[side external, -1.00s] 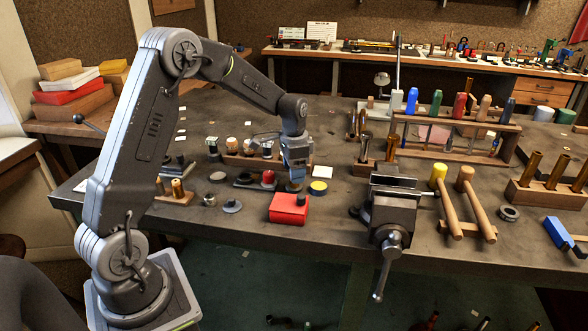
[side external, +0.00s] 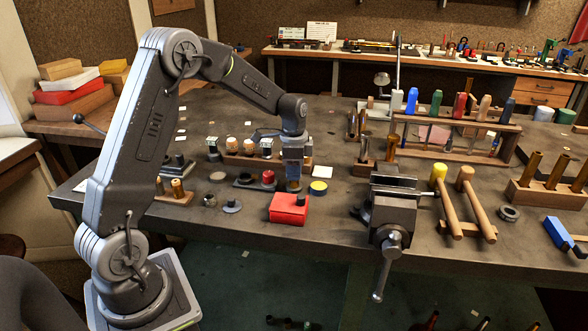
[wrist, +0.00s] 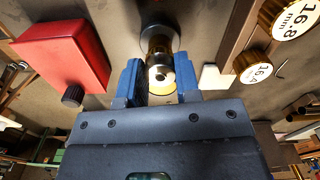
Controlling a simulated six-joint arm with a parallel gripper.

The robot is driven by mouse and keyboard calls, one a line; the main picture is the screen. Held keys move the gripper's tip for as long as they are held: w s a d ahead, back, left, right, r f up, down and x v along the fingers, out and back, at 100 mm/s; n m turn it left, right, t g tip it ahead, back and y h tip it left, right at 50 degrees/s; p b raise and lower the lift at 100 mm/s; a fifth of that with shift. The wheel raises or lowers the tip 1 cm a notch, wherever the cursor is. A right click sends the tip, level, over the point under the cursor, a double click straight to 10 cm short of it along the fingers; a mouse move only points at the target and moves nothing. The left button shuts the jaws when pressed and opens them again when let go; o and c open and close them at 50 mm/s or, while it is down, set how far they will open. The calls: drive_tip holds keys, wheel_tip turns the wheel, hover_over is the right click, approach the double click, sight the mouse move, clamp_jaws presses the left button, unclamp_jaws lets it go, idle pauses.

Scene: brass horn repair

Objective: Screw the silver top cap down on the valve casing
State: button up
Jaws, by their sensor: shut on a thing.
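My gripper (wrist: 159,88) is shut on the silver top cap (wrist: 161,74), a small pale disc with a dark centre between the two blue fingers in the wrist view. The brass valve casing (wrist: 160,45) shows just beyond the cap, in line with it, with a dark cylindrical part behind. I cannot tell how far the cap sits on the thread. In the side view my gripper (side external: 294,184) points straight down, low over the bench behind the red block, and its fingers hide the cap and most of the casing.
The red block (side external: 289,208) with a black knob stands close in front of my gripper. A yellow-lidded round tin (side external: 318,188) is close on the right, and a vise (side external: 392,212) is further right. A wooden rack (side external: 245,160) of labelled plugs lies behind on the left.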

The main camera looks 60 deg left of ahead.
drive_tip(key=shift+m, duration=0.3)
drive_tip(key=m, duration=0.3)
drive_tip(key=shift+m, duration=0.4)
drive_tip(key=shift+m, duration=2)
drive_tip(key=m, duration=0.4)
drive_tip(key=shift+f, duration=0.1)
drive_tip(key=o, duration=1.1)
drive_tip(key=shift+o, duration=0.4)
